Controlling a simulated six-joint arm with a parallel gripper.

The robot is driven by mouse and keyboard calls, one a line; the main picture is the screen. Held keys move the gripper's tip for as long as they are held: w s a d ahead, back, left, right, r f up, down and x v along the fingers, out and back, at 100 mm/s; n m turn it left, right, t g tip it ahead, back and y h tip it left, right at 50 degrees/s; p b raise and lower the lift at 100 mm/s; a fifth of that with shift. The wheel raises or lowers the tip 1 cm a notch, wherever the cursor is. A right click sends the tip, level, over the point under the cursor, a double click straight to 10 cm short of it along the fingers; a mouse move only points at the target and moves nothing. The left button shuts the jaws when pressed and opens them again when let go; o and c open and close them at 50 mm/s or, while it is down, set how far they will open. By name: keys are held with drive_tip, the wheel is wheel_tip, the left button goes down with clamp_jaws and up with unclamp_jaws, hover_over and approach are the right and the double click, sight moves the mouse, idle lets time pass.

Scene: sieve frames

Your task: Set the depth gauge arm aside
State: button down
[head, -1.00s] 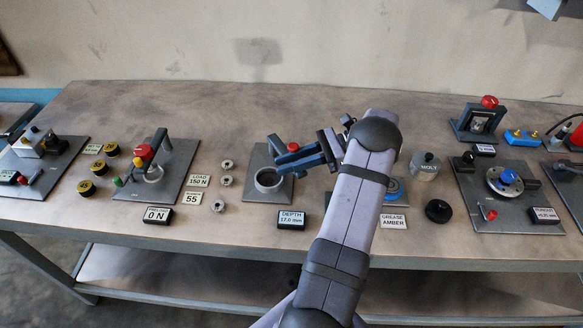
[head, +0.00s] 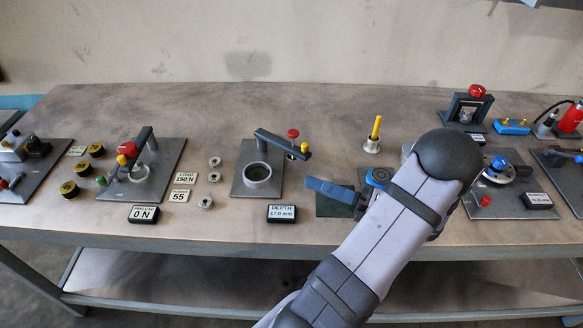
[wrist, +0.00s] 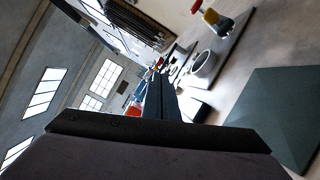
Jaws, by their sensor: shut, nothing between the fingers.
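The depth gauge arm (head: 275,143) is a dark bar with a red knob. In the head view it runs from a post at the back of its plate, slanting to the right. Its free end, with a small yellow part, hangs beyond the plate's right edge, clear of the grey ring (head: 257,173). My gripper (head: 312,184) is shut and empty, to the right of the depth plate and nearer the front, apart from the arm. Its dark fingers (wrist: 160,97) show closed in the wrist view. A ring and a red-and-yellow part also show there, but I cannot tell their station.
A dark green pad (head: 333,207) lies under my gripper. The DEPTH display (head: 281,213) stands at the front. A white piece with a yellow stem (head: 373,137) stands behind my gripper. A lever station (head: 140,165) is at left. My arm hides part of the right side.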

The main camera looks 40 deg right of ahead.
drive_tip(key=shift+w+d+f+m+g+h, duration=0.15)
drive_tip(key=shift+f+m, duration=0.15)
drive_tip(key=shift+m, duration=0.55)
drive_tip(key=shift+a+f+m+g+h, duration=0.1)
drive_tip(key=shift+f+m, duration=0.25)
drive_tip(key=shift+m, duration=0.45)
drive_tip(key=shift+w+d+f+m+g+h, duration=0.15)
drive_tip(key=shift+f+m, duration=0.15)
drive_tip(key=shift+m, duration=0.55)
drive_tip(key=p+x, duration=0.3)
drive_tip(key=x, duration=0.7)
drive_tip(key=d+p, duration=0.1)
drive_tip(key=d, duration=0.3)
drive_tip(key=shift+d+r, duration=0.1)
drive_tip(key=shift+d, duration=0.05)
